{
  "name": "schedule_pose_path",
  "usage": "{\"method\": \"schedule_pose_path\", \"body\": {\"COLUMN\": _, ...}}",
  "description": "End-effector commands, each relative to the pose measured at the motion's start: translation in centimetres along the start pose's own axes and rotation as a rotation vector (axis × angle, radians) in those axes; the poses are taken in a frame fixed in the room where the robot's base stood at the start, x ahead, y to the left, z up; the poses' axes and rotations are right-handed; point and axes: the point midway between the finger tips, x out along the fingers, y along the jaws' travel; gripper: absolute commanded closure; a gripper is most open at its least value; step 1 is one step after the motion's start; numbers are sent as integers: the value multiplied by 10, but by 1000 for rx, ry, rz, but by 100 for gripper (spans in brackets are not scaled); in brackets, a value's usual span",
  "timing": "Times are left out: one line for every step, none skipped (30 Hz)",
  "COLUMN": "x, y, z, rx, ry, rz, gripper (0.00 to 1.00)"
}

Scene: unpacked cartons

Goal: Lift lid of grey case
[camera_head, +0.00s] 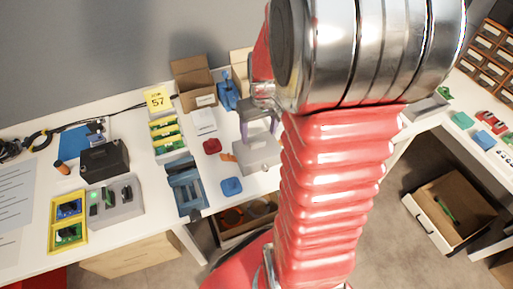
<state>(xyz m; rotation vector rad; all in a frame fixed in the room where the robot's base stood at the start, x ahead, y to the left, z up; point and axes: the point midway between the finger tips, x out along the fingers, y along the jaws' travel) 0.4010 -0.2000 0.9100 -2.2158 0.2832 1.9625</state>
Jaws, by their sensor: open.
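The grey case (262,157) is a small light grey box on the white table, right of the middle of the picture. Its right side is partly hidden behind my red arm. My gripper (258,130) is just behind and above the case in the picture, with its fingers pointing down. The fingers are apart with nothing seen between them. I cannot tell whether a fingertip touches the case. The lid's edge is too small to make out, and the lid looks shut.
A red piece (212,146), a blue block (231,186) and a blue vise-like tool (185,187) lie left of the case. Open cardboard boxes (194,82) stand behind. The table's front edge is close to the case.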

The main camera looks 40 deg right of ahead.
Motion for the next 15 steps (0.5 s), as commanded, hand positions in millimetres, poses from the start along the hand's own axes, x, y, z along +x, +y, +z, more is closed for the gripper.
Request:
{"method": "schedule_pose_path", "body": {"x": 0, "y": 0, "z": 0, "rx": 0, "ry": 0, "rz": 0, "gripper": 34}}
{"method": "schedule_pose_path", "body": {"x": 0, "y": 0, "z": 0, "rx": 0, "ry": 0, "rz": 0, "gripper": 34}}
{"method": "schedule_pose_path", "body": {"x": 0, "y": 0, "z": 0, "rx": 0, "ry": 0, "rz": 0, "gripper": 34}}
{"method": "schedule_pose_path", "body": {"x": 0, "y": 0, "z": 0, "rx": 0, "ry": 0, "rz": 0, "gripper": 34}}
{"method": "schedule_pose_path", "body": {"x": 1, "y": 0, "z": 0, "rx": 0, "ry": -1, "rz": 0, "gripper": 34}}
{"method": "schedule_pose_path", "body": {"x": 3, "y": 0, "z": 0, "rx": 0, "ry": -1, "rz": 0, "gripper": 34}}
{"method": "schedule_pose_path", "body": {"x": 4, "y": 0, "z": 0, "rx": 0, "ry": -2, "rz": 0, "gripper": 34}}
{"method": "schedule_pose_path", "body": {"x": 7, "y": 0, "z": 0, "rx": 0, "ry": -3, "rz": -1, "gripper": 34}}
{"method": "schedule_pose_path", "body": {"x": 10, "y": 0, "z": -1, "rx": 0, "ry": -4, "rz": -1, "gripper": 34}}
{"method": "schedule_pose_path", "body": {"x": 13, "y": 0, "z": -2, "rx": 0, "ry": -3, "rz": -1, "gripper": 34}}
{"method": "schedule_pose_path", "body": {"x": 16, "y": 0, "z": -2, "rx": 0, "ry": -3, "rz": -1, "gripper": 34}}
{"method": "schedule_pose_path", "body": {"x": 21, "y": 0, "z": -3, "rx": 0, "ry": -4, "rz": -1, "gripper": 34}}
{"method": "schedule_pose_path", "body": {"x": 24, "y": 0, "z": -3, "rx": 0, "ry": -5, "rz": -1, "gripper": 34}}
{"method": "schedule_pose_path", "body": {"x": 28, "y": 0, "z": -4, "rx": 0, "ry": -3, "rz": -1, "gripper": 34}}
{"method": "schedule_pose_path", "body": {"x": 32, "y": 0, "z": -5, "rx": 0, "ry": -4, "rz": -1, "gripper": 34}}
